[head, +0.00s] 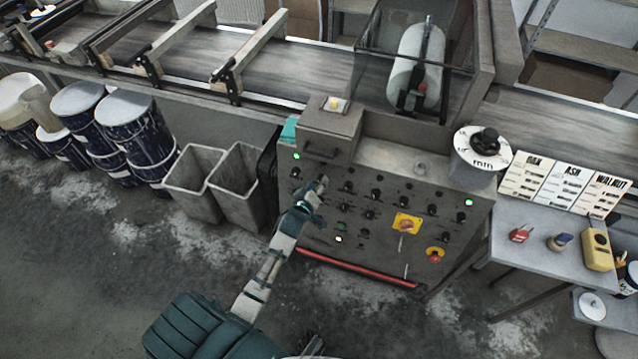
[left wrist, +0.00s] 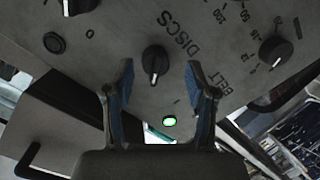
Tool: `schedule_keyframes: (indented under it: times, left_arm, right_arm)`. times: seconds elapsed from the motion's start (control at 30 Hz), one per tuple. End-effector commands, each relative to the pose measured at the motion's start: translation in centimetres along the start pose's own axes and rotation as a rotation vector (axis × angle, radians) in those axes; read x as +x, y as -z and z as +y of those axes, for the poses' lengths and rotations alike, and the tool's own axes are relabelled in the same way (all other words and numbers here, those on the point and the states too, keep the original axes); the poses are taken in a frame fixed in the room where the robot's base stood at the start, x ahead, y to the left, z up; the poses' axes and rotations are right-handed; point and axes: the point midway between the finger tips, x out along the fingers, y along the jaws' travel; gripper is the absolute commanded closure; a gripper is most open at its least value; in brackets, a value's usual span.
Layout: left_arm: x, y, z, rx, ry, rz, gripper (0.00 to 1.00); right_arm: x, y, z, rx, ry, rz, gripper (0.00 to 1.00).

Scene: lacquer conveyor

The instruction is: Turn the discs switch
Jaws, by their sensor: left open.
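The discs switch (left wrist: 155,60) is a round black knob with a white pointer line, on the grey panel beside the printed word DISCS in the left wrist view. My left gripper (left wrist: 157,72) is open, with one blue-padded finger on each side below the knob and nothing between them. No contact with the knob shows. In the head view my left gripper (head: 320,187) reaches the upper left of the control panel (head: 390,215). The discs switch there looks to be the knob (head: 295,173) below a green light. My right gripper is not clearly in view.
A lit green lamp (left wrist: 169,121) and the belt knob (left wrist: 275,50) are near the discs switch. A drawer handle (head: 320,151) juts out above the panel's knobs. Grey bins (head: 238,187) stand left of the panel, and a side table (head: 548,232) stands at right.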

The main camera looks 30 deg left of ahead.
Motion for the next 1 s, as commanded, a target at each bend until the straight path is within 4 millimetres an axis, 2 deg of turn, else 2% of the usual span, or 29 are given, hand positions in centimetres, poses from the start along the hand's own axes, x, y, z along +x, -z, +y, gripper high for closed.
schedule_keyframes:
  times: [0.13, 0.43, 0.47, 0.6, 0.67, 0.7, 1.0]
  left_arm:
    - [1.21, -0.11, 0.05, 0.002, 0.001, 0.000, 0.43]
    - [1.50, -0.01, 0.02, 0.000, 0.000, -0.001, 0.43]
    - [1.50, -0.01, 0.02, 0.000, 0.000, -0.001, 0.46]
    - [1.49, -0.02, 0.00, 0.000, 0.000, -0.001, 0.81]
    - [1.49, -0.02, 0.00, 0.000, 0.000, -0.001, 0.96]
    - [1.49, -0.02, 0.00, 0.000, 0.001, -0.001, 1.00]
    - [1.48, 0.10, 0.00, 0.027, 0.005, 0.002, 1.00]
  right_arm:
    - [-0.49, 0.23, 0.11, 0.001, 0.000, 0.002, 0.60]
    - [-0.71, 0.40, 0.08, 0.001, -0.001, 0.002, 0.60]
    - [-0.70, 0.40, 0.07, 0.001, -0.001, 0.002, 0.60]
    - [-0.70, 0.41, 0.06, 0.001, -0.001, 0.003, 0.60]
    - [-0.70, 0.42, 0.04, 0.001, -0.001, 0.003, 0.60]
    - [-0.70, 0.42, 0.03, 0.001, -0.001, 0.003, 0.60]
    - [-0.65, 0.39, 0.01, 0.000, 0.000, 0.006, 0.60]
